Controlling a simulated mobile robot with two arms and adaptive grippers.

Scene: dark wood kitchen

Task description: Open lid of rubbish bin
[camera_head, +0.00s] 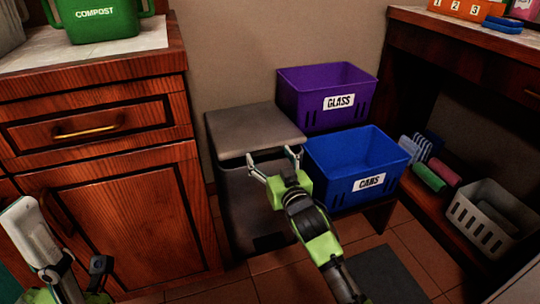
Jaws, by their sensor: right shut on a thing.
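The rubbish bin (238,205) is a grey box on the floor beside the wooden cabinet. Its flat grey lid (254,130) lies over the top, with a dark line under its front edge. I cannot tell clearly whether the lid is slightly raised. My right gripper (273,157) is at the lid's front edge, shut on the lid, with its pale fingertips set apart along that edge. The green gripper body hides part of the bin's front right side. Parts of my left arm and gripper (70,262) show at the bottom left; its fingertips are not clear.
A purple GLASS crate (314,119) and a blue CANS crate (335,184) stand close to the bin's right. The wooden cabinet (120,214) is close on its left, the wall behind. A shelf with a grey basket (484,232) is at right. Tiled floor shows in front.

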